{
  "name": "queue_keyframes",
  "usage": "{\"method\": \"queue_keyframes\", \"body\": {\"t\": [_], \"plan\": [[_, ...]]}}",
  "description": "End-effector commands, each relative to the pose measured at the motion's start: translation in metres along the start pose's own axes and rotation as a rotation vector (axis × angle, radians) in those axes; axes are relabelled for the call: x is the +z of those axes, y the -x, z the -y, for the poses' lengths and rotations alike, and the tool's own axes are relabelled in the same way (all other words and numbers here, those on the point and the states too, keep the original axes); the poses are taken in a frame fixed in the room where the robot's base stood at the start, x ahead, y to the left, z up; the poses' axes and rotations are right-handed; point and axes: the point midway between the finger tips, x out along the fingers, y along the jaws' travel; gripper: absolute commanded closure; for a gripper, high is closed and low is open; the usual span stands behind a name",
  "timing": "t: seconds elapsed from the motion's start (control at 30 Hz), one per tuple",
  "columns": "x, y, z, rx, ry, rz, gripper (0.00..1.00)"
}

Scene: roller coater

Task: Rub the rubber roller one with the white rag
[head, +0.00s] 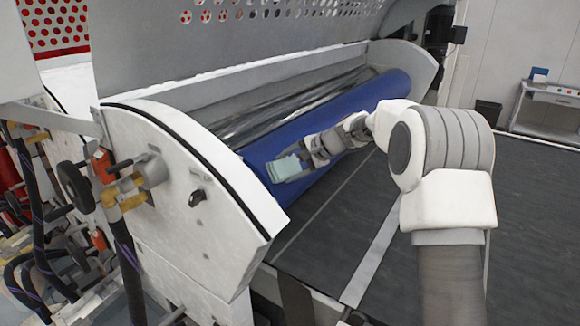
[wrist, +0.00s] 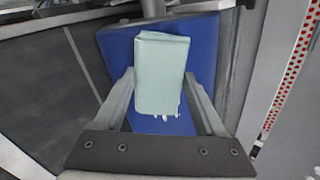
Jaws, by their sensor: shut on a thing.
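The rubber roller (head: 330,122) is a long blue cylinder lying across the machine, below a shiny metal roller. My gripper (head: 280,168) is at the near left end of the blue roller. It is shut on the white rag (head: 285,167), a folded pale, slightly greenish cloth. In the wrist view the rag (wrist: 161,75) sits between the two fingers, in front of the blue roller (wrist: 205,50). The rag appears to be at the roller's surface, but I cannot tell for sure whether it touches.
A white end plate (head: 190,190) with knobs and hoses stands just left of my gripper. A perforated grey cover (head: 220,40) hangs above the rollers. A dark flat belt (head: 345,225) lies in front of the roller and is clear. A small table (head: 548,100) stands far right.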

Motion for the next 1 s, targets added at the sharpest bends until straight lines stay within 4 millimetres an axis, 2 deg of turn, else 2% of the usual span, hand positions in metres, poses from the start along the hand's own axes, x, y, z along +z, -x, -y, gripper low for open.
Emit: {"method": "queue_keyframes", "body": {"t": [0.57, 1.0], "plan": [[-0.001, -0.009, 0.001, 0.000, 0.000, 0.001, 0.72], [-0.031, -0.007, 0.008, 0.000, 0.000, 0.001, 0.72]]}}
